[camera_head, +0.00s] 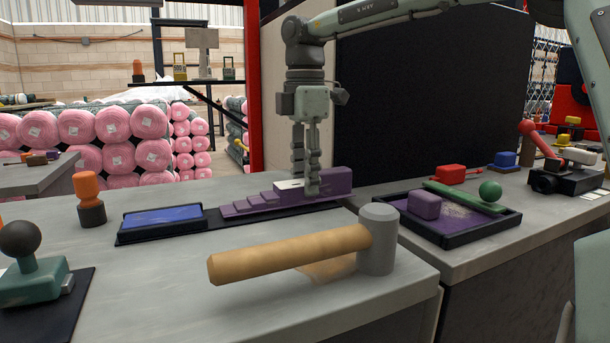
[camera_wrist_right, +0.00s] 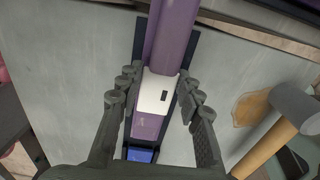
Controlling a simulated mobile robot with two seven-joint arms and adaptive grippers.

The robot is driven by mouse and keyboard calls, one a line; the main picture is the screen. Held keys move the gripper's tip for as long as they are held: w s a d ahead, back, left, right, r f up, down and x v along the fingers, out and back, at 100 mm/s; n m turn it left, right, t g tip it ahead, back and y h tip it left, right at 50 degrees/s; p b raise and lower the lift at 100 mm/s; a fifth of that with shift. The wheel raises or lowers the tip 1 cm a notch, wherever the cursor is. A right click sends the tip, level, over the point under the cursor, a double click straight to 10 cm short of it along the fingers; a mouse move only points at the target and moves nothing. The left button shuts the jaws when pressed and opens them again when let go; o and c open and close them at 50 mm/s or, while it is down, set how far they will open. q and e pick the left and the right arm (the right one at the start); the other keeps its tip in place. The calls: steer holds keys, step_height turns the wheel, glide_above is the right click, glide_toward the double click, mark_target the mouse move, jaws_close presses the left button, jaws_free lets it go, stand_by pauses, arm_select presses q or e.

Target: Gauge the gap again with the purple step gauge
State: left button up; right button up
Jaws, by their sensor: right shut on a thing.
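The purple step gauge (camera_head: 334,183) lies on a dark mat on the grey bench, its steps going down toward the left. It has a white patch on top, seen best in the right wrist view (camera_wrist_right: 148,124). My right gripper (camera_head: 306,188) comes down on it from above. In the wrist view its fingers (camera_wrist_right: 157,105) stand on both sides of the gauge at the white patch, shut on it. The gauge appears to rest on its mat still. I cannot make out the gap. My left gripper is out of view.
A mallet (camera_head: 285,254) lies in front of the gauge. A blue-topped tray (camera_head: 162,219) sits left of it, with an orange-and-black tool (camera_head: 88,197) beyond. A black-rimmed tray (camera_head: 452,239) holds purple and green pieces at right. A black panel (camera_head: 430,100) stands behind.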

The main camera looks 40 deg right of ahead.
mark_target(278, 185)
steer(key=shift+f, duration=0.3)
stand_by(0.5)
steer(key=shift+w+a, duration=0.1)
steer(key=shift+a, duration=0.2)
steer(key=shift+w+a, duration=0.15)
steer(key=shift+a, duration=0.65)
steer(key=shift+w+a, duration=0.1)
steer(key=shift+a, duration=0.25)
steer(key=shift+w+a+p, duration=0.15)
steer(key=shift+a+p, duration=0.25)
steer(key=shift+a, duration=0.3)
steer(key=shift+w+a, duration=0.1)
steer(key=shift+a, duration=0.25)
steer(key=shift+a, duration=0.2)
stand_by(0.3)
stand_by(0.8)
